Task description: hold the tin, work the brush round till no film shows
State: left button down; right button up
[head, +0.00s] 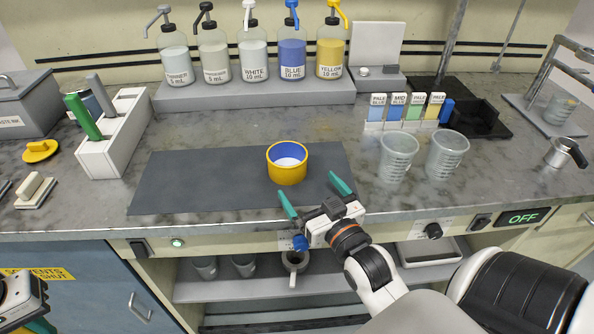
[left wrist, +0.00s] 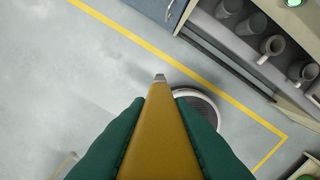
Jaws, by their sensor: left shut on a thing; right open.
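The tin (head: 287,177) is a short yellow cup standing upright on a dark mat (head: 190,185). Its inner wall is blue and its floor pale. My right gripper (head: 314,194) is open and empty, its green fingers pointing toward the tin from the front right, apart from it. My left gripper (head: 40,322) is low at the left edge of the head view, below the counter. In the left wrist view its green fingers are shut on an ochre tapered tool (left wrist: 156,140) with a small grey tip. I cannot tell whether this is the brush.
A white rack (head: 120,140) with green and grey handles stands left of the mat. Pump bottles (head: 254,60) line the back. Two clear cups (head: 397,160) stand to the right. The mat around the tin is bare. The counter's front edge (head: 240,222) lies above the left gripper.

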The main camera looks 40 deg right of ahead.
aim_at(280, 148)
jog(key=w, duration=0.4)
jog(key=w+d, duration=0.1)
jog(key=w, duration=0.3)
jog(key=w+p, duration=0.1)
jog(key=w, duration=0.2)
jog(key=shift+w+d, duration=0.4)
jog(key=c, duration=1.3)
